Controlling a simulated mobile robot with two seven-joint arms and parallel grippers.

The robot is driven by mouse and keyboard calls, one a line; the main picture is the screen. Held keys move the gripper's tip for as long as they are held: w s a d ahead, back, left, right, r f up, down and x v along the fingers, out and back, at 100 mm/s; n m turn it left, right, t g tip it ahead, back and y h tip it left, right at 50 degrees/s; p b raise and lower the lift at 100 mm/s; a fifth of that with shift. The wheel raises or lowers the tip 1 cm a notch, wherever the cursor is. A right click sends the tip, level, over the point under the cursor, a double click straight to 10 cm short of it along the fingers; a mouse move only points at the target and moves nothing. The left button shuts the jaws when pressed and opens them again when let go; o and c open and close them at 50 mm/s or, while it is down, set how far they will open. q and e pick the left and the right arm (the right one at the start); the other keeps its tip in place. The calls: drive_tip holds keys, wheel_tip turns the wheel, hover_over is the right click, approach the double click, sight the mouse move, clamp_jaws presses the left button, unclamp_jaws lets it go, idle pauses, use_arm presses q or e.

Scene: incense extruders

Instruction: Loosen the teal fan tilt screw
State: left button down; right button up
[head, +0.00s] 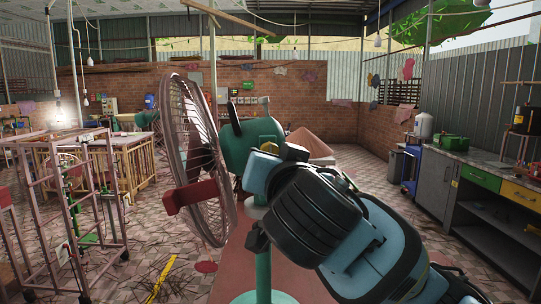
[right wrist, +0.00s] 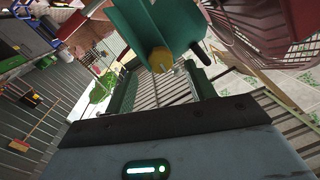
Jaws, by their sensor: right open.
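The teal fan's motor housing (head: 249,138) stands in the middle of the head view, behind its round wire cage (head: 187,140), on a teal post (head: 263,270). My right arm reaches in from the lower right and hides part of the housing and post. In the right wrist view, a teal bracket (right wrist: 150,30) carries a round yellow knob (right wrist: 160,59), which looks like the tilt screw. My right gripper (right wrist: 163,74) is open, its green fingers apart, with the knob near the gap between their tips. Contact cannot be told. My left gripper is not in view.
A red-brown table (head: 232,265) lies under the fan. A metal frame rack (head: 80,205) stands at the left. A workbench with green and yellow drawers (head: 480,178) runs along the right wall.

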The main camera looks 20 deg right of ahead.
drive_tip(key=shift+w+d, duration=0.15)
drive_tip(key=shift+w, duration=1.05)
drive_tip(key=shift+w+d, duration=0.15)
drive_tip(key=shift+w, duration=1.05)
drive_tip(key=c, duration=1)
drive_tip(key=shift+n, duration=0.3)
drive_tip(key=n, duration=1.8)
drive_tip(key=shift+d+n, duration=0.1)
drive_tip(key=shift+n, duration=0.2)
